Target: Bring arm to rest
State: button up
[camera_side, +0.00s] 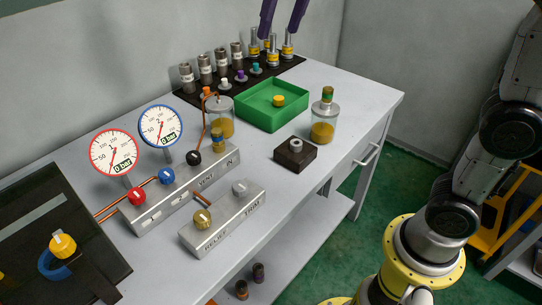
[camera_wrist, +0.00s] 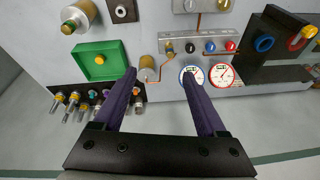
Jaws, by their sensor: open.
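My gripper (camera_side: 278,34) hangs at the top edge of the side view, its two purple fingers apart and nothing between them. It is above the back of the bench, over the dark rack with metal fittings. In the wrist view my gripper (camera_wrist: 161,72) also shows spread fingers with only bench surface, a jar and a gauge visible between and beyond them. Most of my arm's upper part is cut off in the side view.
The grey bench (camera_side: 365,92) holds a green tray (camera_side: 262,122) with a yellow-brown part, a jar (camera_side: 323,118), a dark block (camera_side: 295,153), two gauges (camera_side: 160,125), a vent manifold (camera_side: 170,190), a relief block (camera_side: 222,218) and a fittings rack (camera_side: 190,85). The bench's right end is clear.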

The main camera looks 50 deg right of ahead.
jog(key=s+d+f+t, duration=0.1)
jog(key=s+d+f, duration=0.1)
jog(key=s, duration=0.4)
jog(key=s+d+f, duration=0.2)
jog(key=s, duration=0.5)
jog(key=s+f+n, duration=0.1)
jog(key=s+f, duration=0.2)
jog(key=f, duration=0.3)
jog(key=s+f+t, duration=0.1)
jog(key=s+f, duration=0.3)
jog(key=f, duration=0.3)
jog(key=shift+s+d+f+n, duration=0.15)
jog(key=shift+d+n, duration=0.25)
jog(key=shift+d, duration=0.05)
